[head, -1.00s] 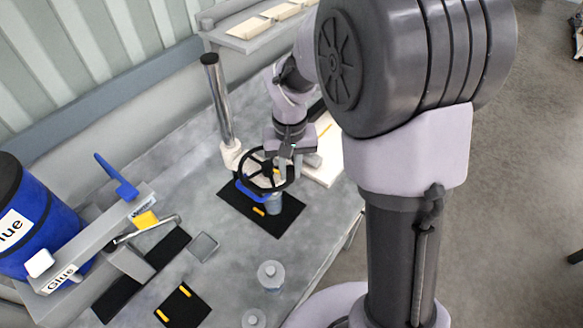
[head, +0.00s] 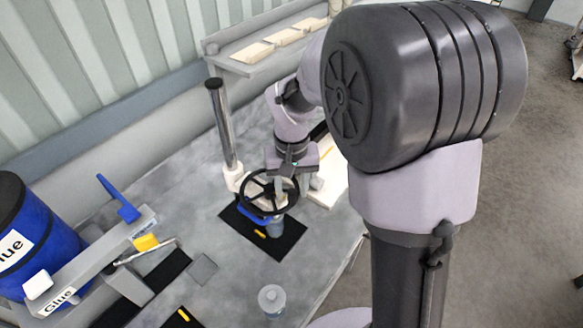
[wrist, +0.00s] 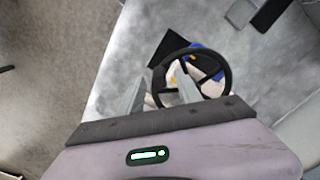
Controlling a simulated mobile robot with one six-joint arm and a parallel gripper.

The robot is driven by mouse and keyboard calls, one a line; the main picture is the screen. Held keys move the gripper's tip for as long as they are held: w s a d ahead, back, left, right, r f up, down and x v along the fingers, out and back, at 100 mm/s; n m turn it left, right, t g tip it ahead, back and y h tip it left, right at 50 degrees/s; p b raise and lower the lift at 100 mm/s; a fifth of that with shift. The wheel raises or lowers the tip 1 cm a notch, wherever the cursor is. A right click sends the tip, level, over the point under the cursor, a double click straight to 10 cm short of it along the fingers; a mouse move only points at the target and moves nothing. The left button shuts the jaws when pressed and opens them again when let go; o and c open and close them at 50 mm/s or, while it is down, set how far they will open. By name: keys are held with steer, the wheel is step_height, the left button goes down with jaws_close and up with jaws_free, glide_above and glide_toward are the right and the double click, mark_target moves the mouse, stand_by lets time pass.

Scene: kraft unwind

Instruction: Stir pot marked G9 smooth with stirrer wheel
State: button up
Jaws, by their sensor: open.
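The stirrer wheel, a black spoked handwheel (head: 268,171), sits above a small bluish pot (head: 276,227) on a black mat (head: 272,246). A blue part shows under the wheel's left side. In the wrist view the wheel (wrist: 226,76) lies just beyond my fingers and covers most of what is beneath it. No G9 mark can be read. My gripper (head: 284,187) is over the wheel, its fingers open. In the wrist view the two grey fingers of my gripper (wrist: 160,90) stand apart at the wheel's near left side; whether they touch it cannot be told.
A metal post (head: 223,125) with a white base stands behind the wheel. A blue glue drum (head: 35,245) and a grey frame with a blue lever (head: 119,199) are at the left. A clear bottle (head: 271,301) stands in front. A shelf (head: 250,64) runs along the back.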

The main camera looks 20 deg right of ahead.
step_height(320, 180, up, 16)
steer(key=p, duration=0.3)
stand_by(0.7)
steer(key=s+a+f+m+t+y+b, duration=0.1)
steer(key=s+a+f+t+b, duration=0.1)
steer(key=s+f+b, duration=0.7)
steer(key=s+a+f+m+t+y+b, duration=0.1)
steer(key=s+f+t+b, duration=0.2)
steer(key=s+f+b, duration=0.6)
steer(key=b, duration=0.2)
steer(key=shift+s+a+f+t+b, duration=0.3)
steer(key=shift+a+f+t+b, duration=0.05)
steer(key=shift+a+f+t, duration=0.05)
